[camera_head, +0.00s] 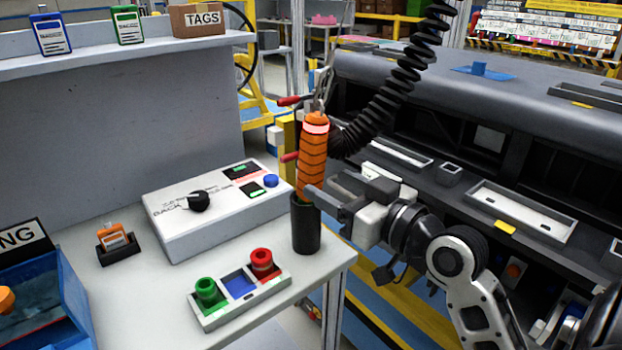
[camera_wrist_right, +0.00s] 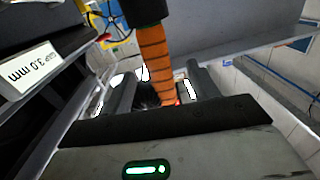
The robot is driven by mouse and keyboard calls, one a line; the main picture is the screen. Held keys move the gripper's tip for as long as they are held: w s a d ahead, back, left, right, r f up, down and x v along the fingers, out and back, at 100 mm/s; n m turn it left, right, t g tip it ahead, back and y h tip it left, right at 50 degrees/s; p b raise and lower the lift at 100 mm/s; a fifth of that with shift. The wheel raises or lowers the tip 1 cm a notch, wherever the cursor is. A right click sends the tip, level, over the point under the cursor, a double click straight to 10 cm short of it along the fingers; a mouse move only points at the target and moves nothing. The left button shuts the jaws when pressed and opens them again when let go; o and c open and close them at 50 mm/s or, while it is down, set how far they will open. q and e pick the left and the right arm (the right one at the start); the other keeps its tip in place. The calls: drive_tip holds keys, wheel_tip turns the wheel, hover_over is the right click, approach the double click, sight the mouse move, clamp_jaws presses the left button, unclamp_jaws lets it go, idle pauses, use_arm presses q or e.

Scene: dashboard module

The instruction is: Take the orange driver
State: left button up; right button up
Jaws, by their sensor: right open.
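The orange driver (camera_head: 314,160) has a ribbed orange grip with a pale band near its top. It stands slightly tilted in a black cylindrical holder (camera_head: 306,228) at the table's right edge. A coiled black cable runs up from near its top. My right gripper (camera_head: 318,196) is at the lower part of the grip, just above the holder. In the right wrist view the orange grip (camera_wrist_right: 156,62) shows between the two spread fingers of the right gripper (camera_wrist_right: 160,88); I cannot tell whether either finger touches it. My left gripper is not in view.
A white control box (camera_head: 215,212) with a black knob is left of the driver. A tray (camera_head: 240,293) with green and red cylinders is in front. A dark dashboard module (camera_head: 480,130) fills the right side. A blue bin (camera_head: 40,310) is at the left.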

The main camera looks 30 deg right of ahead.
sight(304, 172)
drive_tip(key=shift+w+a+r, duration=0.1)
drive_tip(key=shift+w+r, duration=0.05)
drive_tip(key=shift+w, duration=0.7)
drive_tip(key=shift+w+a+f+p, duration=0.1)
drive_tip(key=shift+w+f+p, duration=0.15)
drive_tip(key=shift+w, duration=0.8)
drive_tip(key=shift+w+a+f+p, duration=0.15)
drive_tip(key=shift+w+p, duration=0.1)
drive_tip(key=shift+w, duration=0.85)
drive_tip(key=shift+w+a+f+p, duration=0.15)
drive_tip(key=shift+w+p, duration=0.1)
drive_tip(key=shift+w, duration=0.8)
clamp_jaws()
drive_tip(key=shift+r, duration=0.1)
